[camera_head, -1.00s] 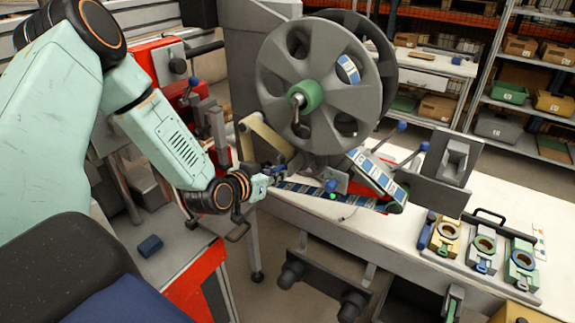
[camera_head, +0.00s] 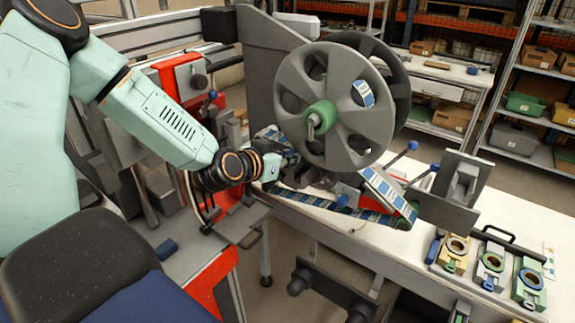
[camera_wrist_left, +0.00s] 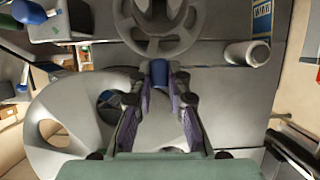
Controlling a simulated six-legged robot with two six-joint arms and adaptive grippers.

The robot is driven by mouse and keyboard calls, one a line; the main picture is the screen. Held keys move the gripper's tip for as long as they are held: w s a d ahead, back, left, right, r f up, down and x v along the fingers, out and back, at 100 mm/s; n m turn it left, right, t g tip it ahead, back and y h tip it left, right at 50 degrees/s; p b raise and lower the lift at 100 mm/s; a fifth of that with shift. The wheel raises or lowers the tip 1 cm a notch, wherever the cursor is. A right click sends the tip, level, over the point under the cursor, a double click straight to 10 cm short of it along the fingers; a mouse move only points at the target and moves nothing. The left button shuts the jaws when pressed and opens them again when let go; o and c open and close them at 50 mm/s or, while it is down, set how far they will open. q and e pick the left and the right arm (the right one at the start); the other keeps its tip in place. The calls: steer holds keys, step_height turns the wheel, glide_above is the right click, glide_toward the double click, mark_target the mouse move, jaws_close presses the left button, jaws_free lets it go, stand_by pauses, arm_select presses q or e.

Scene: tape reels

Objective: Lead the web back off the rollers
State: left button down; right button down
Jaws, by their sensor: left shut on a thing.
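The web, a blue and white label strip (camera_head: 387,188), slopes down beside the reel at right. A lower stretch runs left under it, and another piece shows behind my left gripper. A grey spoked reel (camera_head: 343,124) with a green hub (camera_head: 321,114) stands just right of the gripper. My left gripper (camera_head: 290,163) is left of the reel, partly lost among grey parts. The rollers are mostly hidden by the reel and gripper. My right gripper is not in view.
A grey plate (camera_head: 452,205) stands right of the reel on the white bench (camera_head: 535,215). Several ring-shaped fixtures (camera_head: 490,262) lie at the bench's right. A red machine frame (camera_head: 196,80) stands close behind my left arm. Shelves with bins fill the back right.

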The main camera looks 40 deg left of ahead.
arm_select(q)
steer(key=shift+w+r, duration=0.15)
steer(key=shift+r, duration=0.05)
stand_by(0.3)
steer(key=shift+f+b, duration=1.1)
steer(key=shift+f, duration=0.25)
step_height(320, 180, down, 2)
steer(key=shift+f+b, duration=0.1)
steer(key=shift+b, duration=0.75)
